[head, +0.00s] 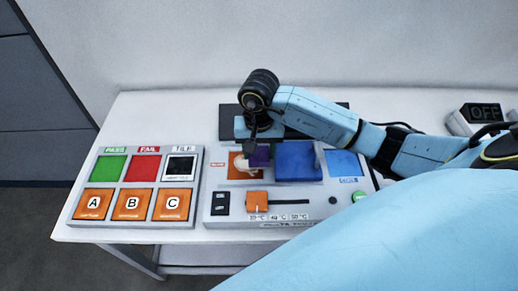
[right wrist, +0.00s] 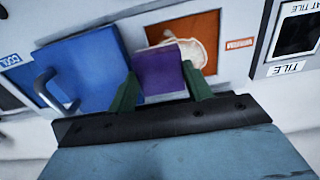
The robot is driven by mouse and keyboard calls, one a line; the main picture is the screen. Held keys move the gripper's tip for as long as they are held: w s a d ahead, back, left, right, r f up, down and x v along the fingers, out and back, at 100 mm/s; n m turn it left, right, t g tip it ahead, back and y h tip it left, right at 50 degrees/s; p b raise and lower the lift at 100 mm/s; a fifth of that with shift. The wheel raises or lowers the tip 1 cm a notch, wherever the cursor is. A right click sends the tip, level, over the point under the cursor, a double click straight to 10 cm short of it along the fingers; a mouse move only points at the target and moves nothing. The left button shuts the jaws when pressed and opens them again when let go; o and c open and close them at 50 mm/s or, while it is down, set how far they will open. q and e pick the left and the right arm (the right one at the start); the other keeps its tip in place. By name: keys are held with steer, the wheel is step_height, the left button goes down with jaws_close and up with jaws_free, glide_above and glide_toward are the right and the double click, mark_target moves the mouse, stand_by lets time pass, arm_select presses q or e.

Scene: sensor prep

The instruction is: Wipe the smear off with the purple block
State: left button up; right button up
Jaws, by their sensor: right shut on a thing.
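My right gripper (head: 259,146) is over the panel, pointing down. In the right wrist view its green fingers (right wrist: 160,84) are shut on the purple block (right wrist: 159,68). The block also shows in the head view (head: 262,156), partly hidden by the gripper. A whitish smear (right wrist: 192,44) lies on the orange square plate (right wrist: 208,24), and the block overlaps its edge in that view. The smear also shows in the head view (head: 241,163), left of the block. Whether the block touches the plate I cannot tell. My left gripper is not in view.
A blue lid with a handle (head: 297,161) stands right of the orange plate, with a light-blue plate labelled COOL (head: 343,163) beyond. An orange slider (head: 257,201) is in front. A panel of coloured squares (head: 193,211) lies left. An OFF box (head: 482,114) stands far right.

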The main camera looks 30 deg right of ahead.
steer(key=shift+f+b, duration=0.65)
steer(key=shift+f, duration=0.05)
steer(key=shift+w+a+r+b, duration=0.1)
steer(key=shift+w+a+b, duration=0.35)
steer(key=shift+a, duration=0.4)
steer(key=shift+w+a+r+b, duration=0.1)
steer(key=shift+w+a+b, duration=0.1)
steer(key=shift+w+a, duration=0.5)
steer(key=shift+w+a+f+b, duration=0.1)
steer(key=shift+w+a+b, duration=0.2)
steer(key=shift+a, duration=0.25)
steer(key=shift+w+a+f+b, duration=0.1)
steer(key=shift+w+a+b, duration=0.15)
steer(key=shift+a+b, duration=0.25)
steer(key=shift+w+a+f+b, duration=0.1)
steer(key=shift+w+a+b, duration=0.15)
steer(key=shift+a, duration=0.35)
steer(key=shift+r, duration=0.15)
steer(key=shift+s+d, duration=0.5)
steer(key=shift+d, duration=0.35)
steer(key=shift+s+d, duration=0.5)
steer(key=shift+d, duration=0.3)
